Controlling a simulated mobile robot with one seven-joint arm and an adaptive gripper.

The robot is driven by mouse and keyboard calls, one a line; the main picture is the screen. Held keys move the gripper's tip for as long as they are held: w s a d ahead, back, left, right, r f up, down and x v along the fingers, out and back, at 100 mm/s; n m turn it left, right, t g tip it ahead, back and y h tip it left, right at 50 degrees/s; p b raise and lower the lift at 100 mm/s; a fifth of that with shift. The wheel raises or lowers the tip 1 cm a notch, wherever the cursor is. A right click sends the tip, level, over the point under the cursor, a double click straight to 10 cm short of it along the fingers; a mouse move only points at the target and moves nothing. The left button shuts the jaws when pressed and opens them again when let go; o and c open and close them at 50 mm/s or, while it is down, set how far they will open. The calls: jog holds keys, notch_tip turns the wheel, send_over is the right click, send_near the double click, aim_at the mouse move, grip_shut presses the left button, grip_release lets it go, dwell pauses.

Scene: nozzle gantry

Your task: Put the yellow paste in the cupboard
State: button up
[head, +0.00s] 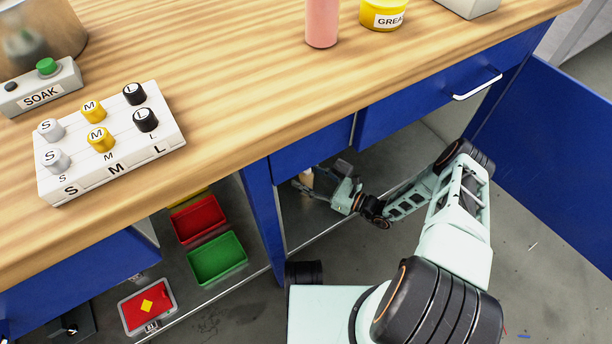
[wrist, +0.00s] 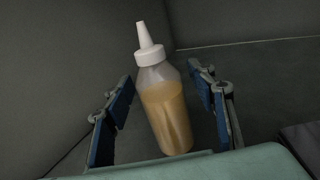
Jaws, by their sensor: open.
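The yellow paste appears to be the clear bottle with a white nozzle cap and yellow-tan filling (wrist: 166,112) in the wrist view. It stands on a dark grey surface, slightly slanted in the picture. My gripper (wrist: 160,90) is open, with one blue-padded finger on each side of the bottle and gaps visible. In the head view my gripper (head: 318,186) reaches into the cupboard (head: 262,208) under the bench, and a small part of the bottle (head: 307,178) shows there.
The blue cupboard door (head: 560,150) stands open at right. A blue divider separates the bay from red (head: 198,218) and green trays (head: 218,258). A drawer handle (head: 477,88) juts out above. On the bench are a grease tub (head: 383,14), pink cylinder (head: 322,22) and labelled knob block (head: 110,145).

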jog(key=shift+s+d+r, duration=0.1)
jog(key=shift+d+r, duration=0.1)
jog(key=shift+d, duration=0.1)
jog(key=p+v, duration=0.2)
jog(key=v, duration=0.9)
jog(key=shift+s+d, duration=0.1)
jog(key=shift+d, duration=0.1)
